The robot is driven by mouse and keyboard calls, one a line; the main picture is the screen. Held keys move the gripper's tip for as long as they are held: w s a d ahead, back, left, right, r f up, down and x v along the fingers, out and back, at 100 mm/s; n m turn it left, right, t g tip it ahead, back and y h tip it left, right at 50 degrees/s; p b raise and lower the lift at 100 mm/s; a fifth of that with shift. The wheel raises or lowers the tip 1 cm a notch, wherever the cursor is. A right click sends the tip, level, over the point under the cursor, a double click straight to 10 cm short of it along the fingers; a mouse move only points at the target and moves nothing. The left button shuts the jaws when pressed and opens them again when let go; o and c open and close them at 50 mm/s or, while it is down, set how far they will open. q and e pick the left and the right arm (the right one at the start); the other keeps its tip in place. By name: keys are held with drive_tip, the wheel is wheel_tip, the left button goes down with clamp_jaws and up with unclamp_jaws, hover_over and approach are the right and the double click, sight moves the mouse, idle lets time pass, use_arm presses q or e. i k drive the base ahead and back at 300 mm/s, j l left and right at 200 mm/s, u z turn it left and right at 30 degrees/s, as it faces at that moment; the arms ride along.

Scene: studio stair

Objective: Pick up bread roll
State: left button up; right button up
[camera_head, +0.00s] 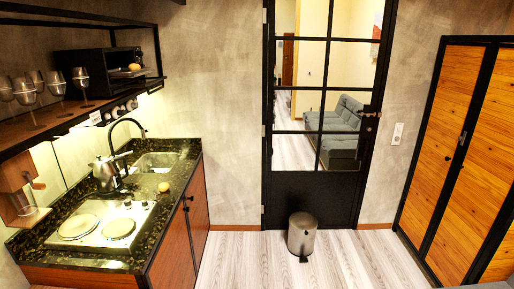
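A small round tan thing (164,187), which looks like a bread roll, lies on the dark stone counter (185,176), in front of the sink near the counter's right edge. A second small orange-tan round thing (134,67) sits on the upper shelf at the right end of the dark microwave. It is too small to tell for sure which of the two is the bread roll. Neither of my grippers shows in the head view.
A hob with two round plates (119,228), a kettle (104,172), a black faucet (114,150) and a sink (155,162) share the counter. Shelves with glasses overhang it. A bin (301,235) stands before the glazed door (315,195). The wooden floor (250,262) is otherwise clear.

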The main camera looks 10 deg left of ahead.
sight(163, 187)
drive_tip(key=i, duration=0.7)
drive_tip(key=i+u, duration=0.15)
drive_tip(key=i, duration=0.55)
drive_tip(key=i+l, duration=0.2)
drive_tip(key=i, duration=0.5)
drive_tip(key=j+u, duration=0.05)
